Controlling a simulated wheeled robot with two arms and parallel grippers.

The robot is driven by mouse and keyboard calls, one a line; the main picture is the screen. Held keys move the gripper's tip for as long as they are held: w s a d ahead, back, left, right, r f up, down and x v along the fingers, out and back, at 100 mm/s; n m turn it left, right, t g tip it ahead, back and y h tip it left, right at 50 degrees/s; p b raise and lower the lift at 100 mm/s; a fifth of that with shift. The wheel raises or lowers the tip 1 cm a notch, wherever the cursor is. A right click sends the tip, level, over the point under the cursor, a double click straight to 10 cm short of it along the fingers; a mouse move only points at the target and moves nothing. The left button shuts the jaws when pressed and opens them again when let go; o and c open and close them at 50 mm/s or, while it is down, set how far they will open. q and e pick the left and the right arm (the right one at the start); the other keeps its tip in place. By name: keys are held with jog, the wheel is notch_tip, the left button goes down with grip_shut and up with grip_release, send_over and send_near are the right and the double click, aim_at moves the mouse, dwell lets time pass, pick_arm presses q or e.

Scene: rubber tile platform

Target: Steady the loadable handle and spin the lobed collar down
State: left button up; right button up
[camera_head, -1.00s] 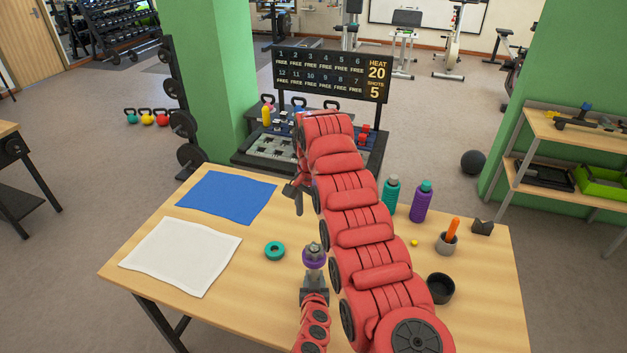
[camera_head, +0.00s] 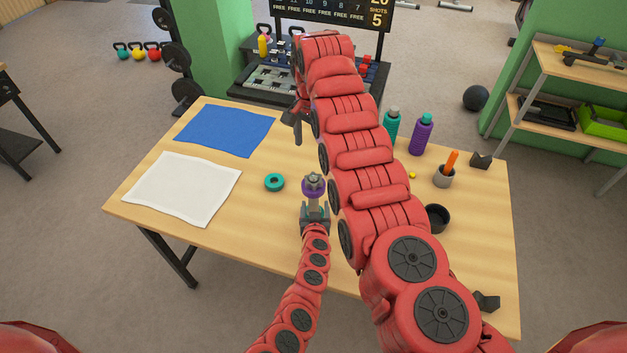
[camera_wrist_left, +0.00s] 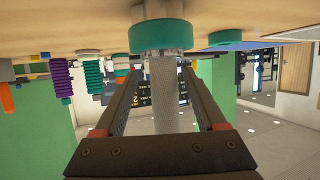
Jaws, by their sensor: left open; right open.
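The loadable handle (camera_head: 315,207) stands upright near the front middle of the table, with a purple disc (camera_head: 313,192) near its top. A grey lobed piece (camera_head: 314,178), apparently the collar, sits above that disc. My left gripper (camera_head: 314,214) is open at the handle. In the left wrist view, which is upside down, its fingers flank the knurled grey shaft (camera_wrist_left: 164,95) with visible gaps; a teal disc (camera_wrist_left: 163,37) surrounds the shaft at the table end. The palm hides the handle's upper part. My right gripper (camera_head: 295,125) is open and empty, beyond and above the handle.
A loose teal ring (camera_head: 274,182) lies left of the handle. White (camera_head: 183,188) and blue (camera_head: 226,130) cloths lie further left.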

pick_arm(q)
jog(key=v, duration=1.1)
jog(key=shift+a+f, duration=0.2)
jog(key=shift+a, duration=0.05)
